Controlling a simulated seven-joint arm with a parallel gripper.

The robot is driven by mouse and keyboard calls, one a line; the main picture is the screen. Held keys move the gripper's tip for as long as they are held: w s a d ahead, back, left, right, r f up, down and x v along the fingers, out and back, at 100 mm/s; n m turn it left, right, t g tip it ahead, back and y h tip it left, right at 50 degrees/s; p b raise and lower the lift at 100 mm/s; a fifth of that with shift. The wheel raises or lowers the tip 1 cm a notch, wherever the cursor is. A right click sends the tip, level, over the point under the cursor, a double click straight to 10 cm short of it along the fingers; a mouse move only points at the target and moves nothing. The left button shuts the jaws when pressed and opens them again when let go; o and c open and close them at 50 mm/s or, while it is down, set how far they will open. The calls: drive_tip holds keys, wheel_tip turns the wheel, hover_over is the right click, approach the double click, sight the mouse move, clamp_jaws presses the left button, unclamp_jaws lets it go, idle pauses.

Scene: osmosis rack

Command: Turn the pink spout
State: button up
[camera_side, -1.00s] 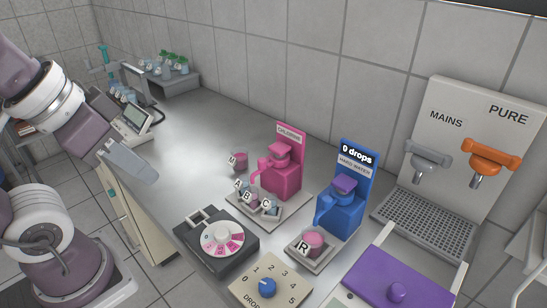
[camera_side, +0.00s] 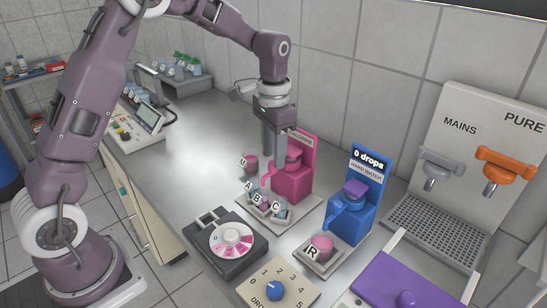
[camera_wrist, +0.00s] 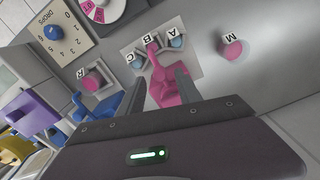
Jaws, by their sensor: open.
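The pink dispenser (camera_side: 291,182) with a chlorine label stands on the bench, its pink spout (camera_side: 266,181) pointing over a small tray of cups marked A, B and C. My gripper (camera_side: 271,155) points down just in front of the dispenser's upper part and partly hides it. In the wrist view, the two fingers (camera_wrist: 157,84) are apart, with the pink dispenser (camera_wrist: 168,92) seen between them. The spout (camera_wrist: 153,56) reaches beyond the fingertips toward cup B. My gripper is open and empty; I cannot tell whether a finger touches the dispenser.
The blue hard water dispenser (camera_side: 350,216), reading 0 drops, stands to the right, with cup R (camera_side: 322,246) before it. Pink cup M (camera_side: 251,162) is behind left. A dial box (camera_side: 221,258) and a drops knob (camera_side: 275,290) are in front.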

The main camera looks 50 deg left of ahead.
drive_tip(key=shift+f, duration=0.9)
drive_tip(key=shift+c, duration=0.4)
clamp_jaws()
